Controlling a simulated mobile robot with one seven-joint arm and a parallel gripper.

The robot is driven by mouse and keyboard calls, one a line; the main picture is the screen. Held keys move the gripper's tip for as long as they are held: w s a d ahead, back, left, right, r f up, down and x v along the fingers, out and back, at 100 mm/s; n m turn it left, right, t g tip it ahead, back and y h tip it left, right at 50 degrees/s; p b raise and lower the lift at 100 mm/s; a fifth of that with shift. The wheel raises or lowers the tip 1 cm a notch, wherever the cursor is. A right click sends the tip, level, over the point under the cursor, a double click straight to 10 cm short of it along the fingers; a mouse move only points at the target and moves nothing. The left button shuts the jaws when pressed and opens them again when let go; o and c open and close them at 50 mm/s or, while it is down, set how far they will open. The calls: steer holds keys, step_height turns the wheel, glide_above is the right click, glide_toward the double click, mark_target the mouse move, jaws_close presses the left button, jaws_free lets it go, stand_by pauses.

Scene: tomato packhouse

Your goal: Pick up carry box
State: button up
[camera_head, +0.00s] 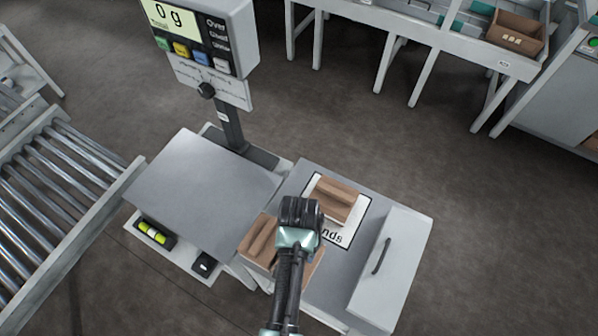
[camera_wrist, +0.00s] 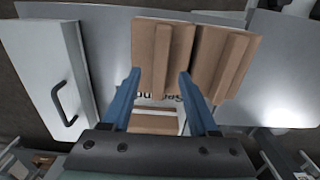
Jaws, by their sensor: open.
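Two brown cardboard pieces, each with a raised strip along it, lie side by side in the wrist view; one is the left brown piece (camera_wrist: 160,45), the other the right brown piece (camera_wrist: 222,62). Another brown box (camera_head: 338,192) lies on a white, black-edged label in the head view. I cannot tell which of these is the carry box. My gripper (camera_head: 300,214) (camera_wrist: 159,72) is open and above the bench, between the label and the near brown pieces. Its blue fingers show nothing held. My arm hides part of the near pieces in the head view.
A white case with a dark handle (camera_head: 392,265) is at right. A roller conveyor (camera_head: 60,190) lies far left. Open floor lies beyond.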

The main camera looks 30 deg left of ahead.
steer(key=shift+f, duration=1.35)
jaws_close()
steer(key=shift+r, duration=0.1)
